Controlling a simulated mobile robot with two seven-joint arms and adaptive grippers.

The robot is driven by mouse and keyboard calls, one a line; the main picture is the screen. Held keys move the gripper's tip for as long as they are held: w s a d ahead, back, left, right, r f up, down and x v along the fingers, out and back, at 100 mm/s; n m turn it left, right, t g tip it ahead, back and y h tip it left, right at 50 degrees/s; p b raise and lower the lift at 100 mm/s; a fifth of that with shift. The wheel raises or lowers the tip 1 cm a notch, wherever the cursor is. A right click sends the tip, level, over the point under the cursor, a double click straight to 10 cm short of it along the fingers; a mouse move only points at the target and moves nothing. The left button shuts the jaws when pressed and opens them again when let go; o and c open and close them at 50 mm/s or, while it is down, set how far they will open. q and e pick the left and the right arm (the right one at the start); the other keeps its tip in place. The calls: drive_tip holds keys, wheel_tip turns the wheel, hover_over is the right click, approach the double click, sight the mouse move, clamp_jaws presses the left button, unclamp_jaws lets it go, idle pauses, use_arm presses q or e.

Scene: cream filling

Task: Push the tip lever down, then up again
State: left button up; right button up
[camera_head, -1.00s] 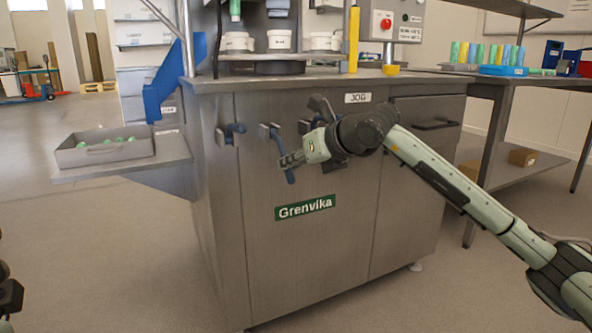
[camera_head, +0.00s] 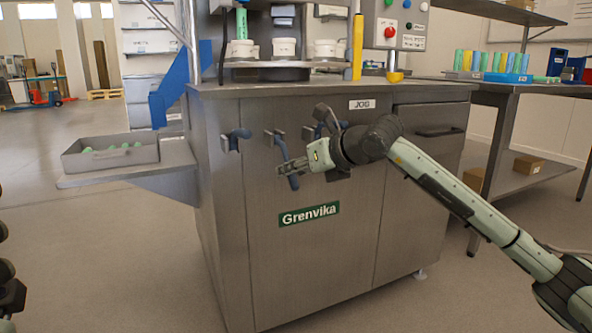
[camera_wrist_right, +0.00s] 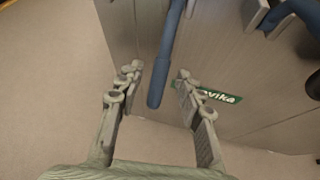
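Several blue-handled levers are mounted on the grey cabinet front in the head view. I cannot read which is the tip lever. The middle one (camera_head: 280,149) hangs downward, slightly tilted. My right gripper (camera_head: 282,168) is at this lever's lower part, coming from the right. In the right wrist view, the blue lever handle (camera_wrist_right: 159,88) lies between the two spread fingers of the right gripper (camera_wrist_right: 158,74), with gaps on both sides. The left lever (camera_head: 233,138) stands apart from the gripper. Only dark parts of my left arm show at the left edge; its fingertips are out of view.
Another lever (camera_head: 327,120) is close above my right wrist. A side shelf (camera_head: 130,172) with a grey tray (camera_head: 110,162) juts out at left. The worktop (camera_head: 300,86) overhangs the levers. A green Grenvika sign (camera_head: 309,214) is below. Floor in front is clear.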

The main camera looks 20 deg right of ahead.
drive_tip(key=shift+s, duration=0.1)
drive_tip(key=v, duration=1.1)
drive_tip(key=shift+s+r, duration=0.25)
drive_tip(key=shift+s, duration=0.05)
drive_tip(key=shift+d, duration=0.15)
